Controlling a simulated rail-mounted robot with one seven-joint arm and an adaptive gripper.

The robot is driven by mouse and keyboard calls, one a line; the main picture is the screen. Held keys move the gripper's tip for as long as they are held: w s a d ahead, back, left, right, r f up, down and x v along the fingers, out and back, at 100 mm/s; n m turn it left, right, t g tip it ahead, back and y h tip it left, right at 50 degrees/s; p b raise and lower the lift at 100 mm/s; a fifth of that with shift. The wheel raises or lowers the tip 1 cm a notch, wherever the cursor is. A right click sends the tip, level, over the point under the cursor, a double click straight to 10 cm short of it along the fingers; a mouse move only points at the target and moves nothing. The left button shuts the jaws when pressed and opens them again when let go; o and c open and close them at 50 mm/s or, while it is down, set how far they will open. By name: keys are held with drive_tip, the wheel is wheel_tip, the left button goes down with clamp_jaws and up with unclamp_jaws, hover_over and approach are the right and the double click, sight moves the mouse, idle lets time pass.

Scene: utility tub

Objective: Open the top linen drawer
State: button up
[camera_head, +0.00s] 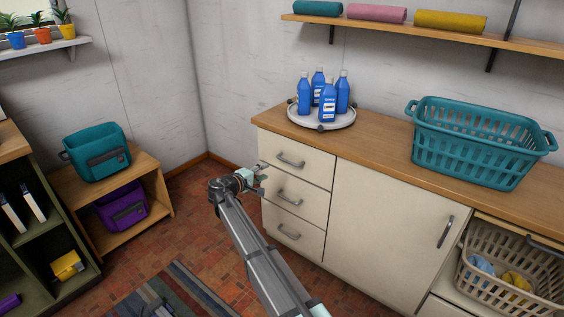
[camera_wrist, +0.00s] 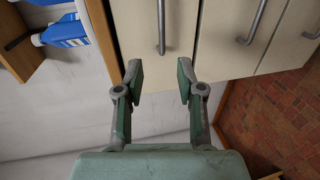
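The top linen drawer (camera_head: 310,164) is the uppermost of three cream drawers under the wooden counter. It looks shut, flush with the front. Its grey bar handle (camera_head: 291,160) also shows in the wrist view (camera_wrist: 161,28), where the counter lies to the left. My gripper (camera_head: 262,176) is in front of the drawer stack's left side. In the wrist view my gripper (camera_wrist: 160,78) is open and empty, its two fingers apart. The top handle lies ahead, in line with the gap and not between the fingertips.
The middle drawer handle (camera_wrist: 254,22) is right of my fingers in the wrist view. Blue bottles (camera_head: 327,102) stand on a round tray (camera_head: 322,125) on the counter, beside a teal basket (camera_head: 480,145). A cupboard door (camera_head: 385,235) adjoins the drawers. Tiled floor (camera_head: 190,225) is open at left.

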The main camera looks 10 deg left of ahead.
sight(288, 162)
drive_tip(key=x, duration=1.7)
drive_tip(key=shift+s+d+f, duration=0.1)
drive_tip(key=shift+f, duration=0.05)
clamp_jaws()
